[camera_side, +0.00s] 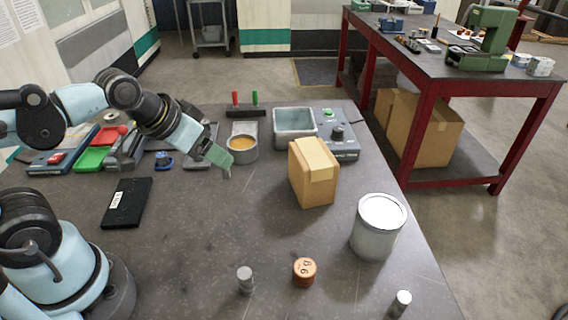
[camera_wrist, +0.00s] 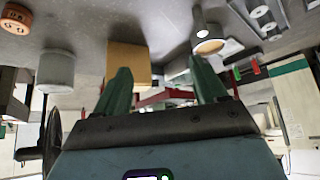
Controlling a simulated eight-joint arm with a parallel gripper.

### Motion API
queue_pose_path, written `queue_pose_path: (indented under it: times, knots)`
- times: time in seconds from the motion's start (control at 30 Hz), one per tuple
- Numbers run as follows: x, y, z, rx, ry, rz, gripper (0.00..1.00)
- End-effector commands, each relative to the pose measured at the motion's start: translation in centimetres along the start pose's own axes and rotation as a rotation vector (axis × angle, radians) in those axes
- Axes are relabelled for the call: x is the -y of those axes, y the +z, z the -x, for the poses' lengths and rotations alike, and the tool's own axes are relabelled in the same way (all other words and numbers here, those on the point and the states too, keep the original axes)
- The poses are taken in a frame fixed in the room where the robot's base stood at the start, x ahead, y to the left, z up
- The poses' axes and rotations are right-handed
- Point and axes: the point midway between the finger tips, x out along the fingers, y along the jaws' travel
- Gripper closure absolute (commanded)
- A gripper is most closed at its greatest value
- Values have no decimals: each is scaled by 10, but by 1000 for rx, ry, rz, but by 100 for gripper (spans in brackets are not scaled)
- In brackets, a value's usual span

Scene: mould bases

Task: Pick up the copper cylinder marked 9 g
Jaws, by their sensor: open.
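The copper cylinder (camera_side: 304,271) stands upright near the front of the grey table, its marked top facing up. It also shows at the top left corner of the wrist view (camera_wrist: 16,20). My gripper (camera_side: 226,171) is above the table, up and left of the cylinder in the side view and well apart from it. In the wrist view its two green fingers (camera_wrist: 160,82) are spread with nothing between them.
Grey metal cylinders stand left (camera_side: 245,279) and right (camera_side: 400,303) of the copper one. A white can (camera_side: 378,226) and a cardboard box (camera_side: 313,172) stand behind it. A black flat case (camera_side: 127,203) lies at left. The table's middle is clear.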

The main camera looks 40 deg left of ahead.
Motion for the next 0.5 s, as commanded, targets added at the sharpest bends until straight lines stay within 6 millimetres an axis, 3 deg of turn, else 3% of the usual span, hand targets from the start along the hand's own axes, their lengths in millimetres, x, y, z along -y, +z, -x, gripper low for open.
queue_pose_path:
  times: [0.17, 0.5]
  knots:
    - [-9, -3, -6, 53, 45, 101, 29]
    - [-60, -12, -35, 358, 235, 560, 29]
